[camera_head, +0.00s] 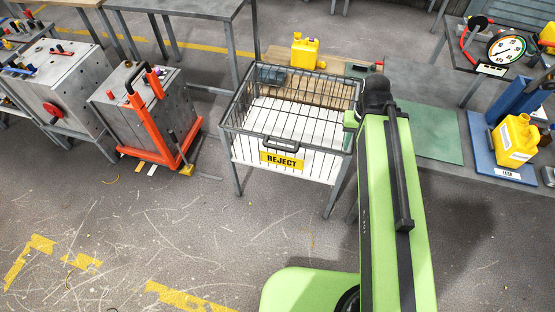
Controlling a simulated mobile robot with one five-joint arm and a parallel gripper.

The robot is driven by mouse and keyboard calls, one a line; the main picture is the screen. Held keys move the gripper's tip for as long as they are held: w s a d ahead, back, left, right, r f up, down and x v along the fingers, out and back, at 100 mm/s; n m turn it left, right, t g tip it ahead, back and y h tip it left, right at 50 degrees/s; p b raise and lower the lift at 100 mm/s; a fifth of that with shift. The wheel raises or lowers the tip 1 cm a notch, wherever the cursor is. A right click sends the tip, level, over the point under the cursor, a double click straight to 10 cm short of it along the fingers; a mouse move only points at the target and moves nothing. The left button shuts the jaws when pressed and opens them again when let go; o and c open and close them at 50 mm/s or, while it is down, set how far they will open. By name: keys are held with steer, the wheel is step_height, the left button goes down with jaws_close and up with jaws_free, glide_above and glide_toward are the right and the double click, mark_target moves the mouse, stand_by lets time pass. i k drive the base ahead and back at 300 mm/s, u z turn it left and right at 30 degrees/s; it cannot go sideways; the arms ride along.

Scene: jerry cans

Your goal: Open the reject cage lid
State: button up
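The reject cage (232,112) is a grey wire basket on legs, left of my arm. It has a white floor and a yellow REJECT sign (282,160) on its front. A dark handle (282,146) is at the front top edge. The lid seems to lie flat and shut over the top, though its thin wires are hard to tell from the walls. My green arm reaches toward the cage's right side and covers part of its right front corner. My gripper is not visible; the arm's dark end joint hides what is beyond it.
A yellow jerry can (305,51) stands behind the cage. Another yellow can (514,140) is on a blue stand at right. The floor in front of the cage is clear.

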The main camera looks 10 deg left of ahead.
mark_target(283, 148)
steer(key=z, duration=5.9)
steer(key=i, duration=0.15)
steer(key=z, duration=1.6)
steer(key=k, duration=1.2)
steer(key=z, duration=0.2)
